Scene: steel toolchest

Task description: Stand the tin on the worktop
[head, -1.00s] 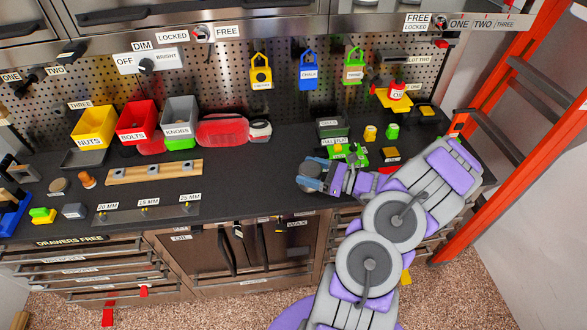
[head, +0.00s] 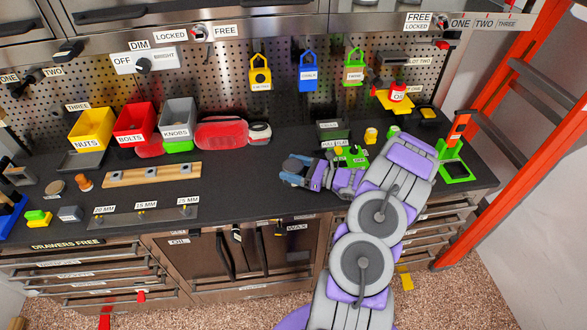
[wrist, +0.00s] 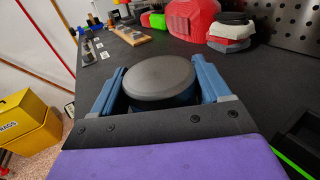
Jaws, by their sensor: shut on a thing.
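The tin (wrist: 152,82) shows in the wrist view as a round dark-grey lid over a blue body. My gripper (wrist: 153,92) is shut on it, with one blue finger on each side. In the head view my gripper (head: 294,172) is over the front part of the dark worktop (head: 240,184), right of the wooden rail. The tin looks upright, lid up. Its base is hidden, so I cannot tell whether it touches the worktop.
A wooden rail (head: 150,176) and a steel strip (head: 145,214) lie to the left. A red case (head: 222,133) is behind. A green item (head: 351,157) is near my wrist, and a green stand (head: 457,170) is right of my arm. Worktop around the tin is clear.

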